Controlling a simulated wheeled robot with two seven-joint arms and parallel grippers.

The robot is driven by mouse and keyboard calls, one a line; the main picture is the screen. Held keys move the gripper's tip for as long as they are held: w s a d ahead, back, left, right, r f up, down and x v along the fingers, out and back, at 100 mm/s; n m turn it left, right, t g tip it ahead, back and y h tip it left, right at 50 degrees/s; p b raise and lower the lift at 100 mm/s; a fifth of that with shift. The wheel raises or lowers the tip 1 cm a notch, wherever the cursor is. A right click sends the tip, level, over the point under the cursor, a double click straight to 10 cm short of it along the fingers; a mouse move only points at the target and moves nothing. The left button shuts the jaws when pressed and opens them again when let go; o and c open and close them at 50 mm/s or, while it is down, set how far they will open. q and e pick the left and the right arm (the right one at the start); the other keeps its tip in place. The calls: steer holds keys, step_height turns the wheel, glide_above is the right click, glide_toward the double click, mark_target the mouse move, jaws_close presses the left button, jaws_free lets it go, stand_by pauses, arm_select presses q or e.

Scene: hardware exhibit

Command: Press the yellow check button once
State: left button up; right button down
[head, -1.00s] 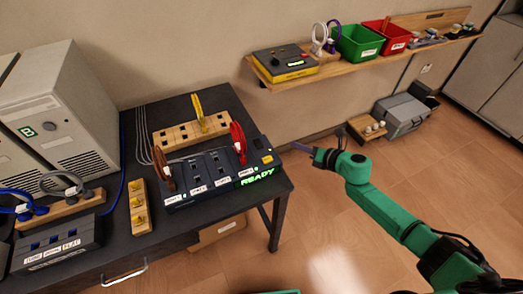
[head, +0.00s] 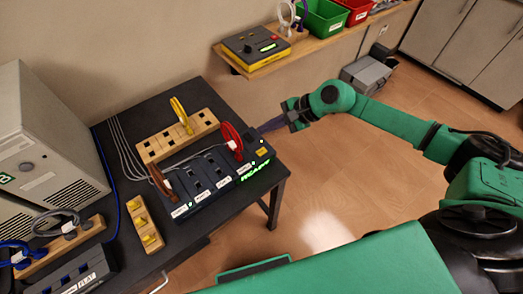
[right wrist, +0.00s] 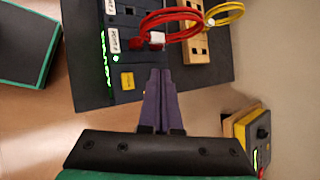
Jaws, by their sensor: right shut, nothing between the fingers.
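The yellow check button (head: 262,151) is a small yellow square at the right end of the dark socket panel (head: 212,184), beside the glowing green READY text. It also shows in the right wrist view (right wrist: 127,80), left of my fingers. My right gripper (head: 265,126) is shut and empty. Its purple fingertips (right wrist: 160,72) are near the panel's right end, a little behind the button in the head view. Whether they touch the panel I cannot tell. My left gripper is not in view.
A red cable loop (head: 231,140) stands on the panel near the button, and a brown one (head: 160,182) at its left end. A yellow cable (head: 180,114) rises from the wooden block behind. A shelf (head: 300,46) with a yellow-and-black device hangs at the back right.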

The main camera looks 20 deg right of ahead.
mark_target(265, 151)
step_height(265, 151, down, 8)
steer(key=b, duration=0.4)
steer(key=shift+r+b, duration=0.1)
steer(key=shift+b, duration=0.2)
steer(key=shift+w+a+f+b, duration=0.1)
steer(key=shift+a+f+b, duration=0.05)
steer(key=shift+f+b, duration=0.15)
steer(key=shift+r, duration=0.1)
steer(key=shift+r, duration=0.1)
stand_by(1.0)
steer(key=shift+f+b, duration=0.5)
steer(key=shift+b, duration=0.1)
steer(key=shift+f+b, duration=0.4)
steer(key=shift+b, duration=0.2)
stand_by(0.5)
stand_by(0.3)
steer(key=shift+r+p, duration=0.3)
steer(key=shift+r, duration=0.55)
